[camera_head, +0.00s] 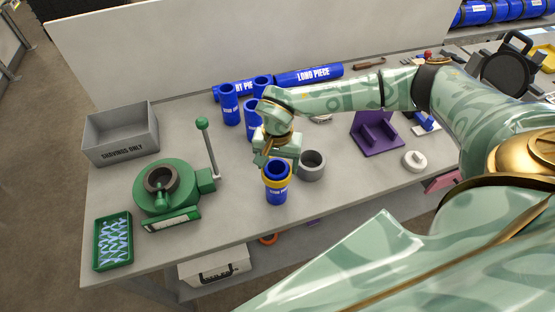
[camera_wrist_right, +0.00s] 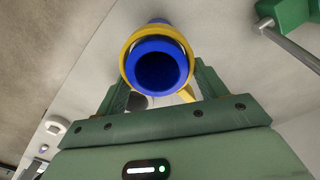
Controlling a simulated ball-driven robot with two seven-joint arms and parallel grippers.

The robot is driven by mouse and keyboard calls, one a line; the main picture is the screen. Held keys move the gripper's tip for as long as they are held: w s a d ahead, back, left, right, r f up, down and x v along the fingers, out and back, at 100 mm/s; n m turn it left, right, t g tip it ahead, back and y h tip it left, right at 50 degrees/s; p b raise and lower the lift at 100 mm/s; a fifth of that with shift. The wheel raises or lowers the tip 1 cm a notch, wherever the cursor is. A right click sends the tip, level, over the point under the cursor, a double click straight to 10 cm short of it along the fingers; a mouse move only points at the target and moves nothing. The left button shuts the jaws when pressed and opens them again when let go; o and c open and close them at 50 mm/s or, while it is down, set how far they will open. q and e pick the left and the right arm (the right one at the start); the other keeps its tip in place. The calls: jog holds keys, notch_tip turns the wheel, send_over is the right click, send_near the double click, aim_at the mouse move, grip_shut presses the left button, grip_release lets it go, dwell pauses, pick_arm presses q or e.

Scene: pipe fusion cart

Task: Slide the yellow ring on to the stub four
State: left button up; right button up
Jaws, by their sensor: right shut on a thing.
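The yellow ring (camera_head: 277,183) is around the upper part of an upright blue stub (camera_head: 277,196) at the front middle of the table. The stub's open top shows just above the ring; its printed label is too small to read. In the right wrist view, the ring (camera_wrist_right: 128,66) encircles the blue stub (camera_wrist_right: 158,70), and a yellow tab sticks out at its lower right. My right gripper (camera_head: 267,159) is shut on the ring from the far side, its fingers partly hidden by ring and stub. My left gripper is not in view.
A grey cup (camera_head: 312,168) stands close right of the stub. Several blue stubs (camera_head: 229,105) stand behind, before blue long pieces (camera_head: 309,75). A green tool with a lever (camera_head: 166,190), grey bin (camera_head: 121,143) and green tray (camera_head: 99,243) are left. A purple stand (camera_head: 377,143) is right.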

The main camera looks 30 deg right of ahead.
jog(key=shift+f, duration=0.5)
jog(key=o, duration=1)
jog(key=shift+o, duration=0.2)
notch_tip(320, 180, up, 16)
jog(key=shift+r, duration=0.15)
